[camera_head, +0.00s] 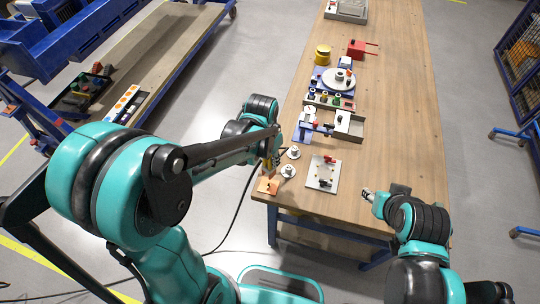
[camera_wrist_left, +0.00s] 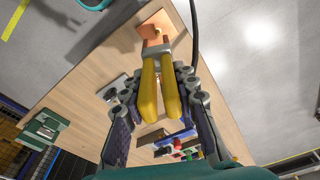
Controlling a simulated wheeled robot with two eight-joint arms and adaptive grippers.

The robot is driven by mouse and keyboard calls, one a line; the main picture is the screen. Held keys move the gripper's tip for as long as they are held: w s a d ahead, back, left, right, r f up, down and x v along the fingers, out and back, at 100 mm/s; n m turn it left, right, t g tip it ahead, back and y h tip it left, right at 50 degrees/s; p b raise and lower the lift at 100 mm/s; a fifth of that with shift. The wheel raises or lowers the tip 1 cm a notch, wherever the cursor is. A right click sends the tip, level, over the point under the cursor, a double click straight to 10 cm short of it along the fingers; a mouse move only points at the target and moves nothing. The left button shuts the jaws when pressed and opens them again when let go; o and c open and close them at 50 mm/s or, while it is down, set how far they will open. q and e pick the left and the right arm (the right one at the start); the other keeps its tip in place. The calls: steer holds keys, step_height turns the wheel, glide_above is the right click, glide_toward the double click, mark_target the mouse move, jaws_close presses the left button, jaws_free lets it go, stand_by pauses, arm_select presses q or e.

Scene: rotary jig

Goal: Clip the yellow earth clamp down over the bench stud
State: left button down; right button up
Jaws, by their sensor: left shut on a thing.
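The yellow earth clamp (camera_wrist_left: 148,92) is held by its two long handles between the fingers of my left gripper (camera_wrist_left: 158,82). In the wrist view its grey jaw end points at a copper-coloured plate (camera_wrist_left: 154,22), the apparent stud base. In the head view my left gripper (camera_head: 270,151) is above the bench's near left corner, with part of the clamp (camera_head: 267,166) showing just over the copper plate (camera_head: 268,186).
Two round metal pieces (camera_head: 288,171) stand right beside the plate. A grey board (camera_head: 323,173) with red and black parts lies further right. A black cable (camera_head: 232,215) hangs off the bench's left edge. Jigs and a rotary disc (camera_head: 338,79) stand farther back; the bench's right side is clear.

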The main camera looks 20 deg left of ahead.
mark_target(269, 170)
arm_select(q)
steer(key=shift+w+f, duration=0.1)
steer(key=shift+f, duration=0.1)
steer(key=shift+f+b, duration=0.45)
steer(key=shift+b, duration=0.2)
steer(key=shift+f+b, duration=2.8)
steer(key=shift+f, duration=0.45)
steer(key=shift+f+b, duration=0.5)
steer(key=shift+f, duration=0.05)
steer(key=c, duration=1.1)
jaws_free()
steer(key=shift+r, duration=0.1)
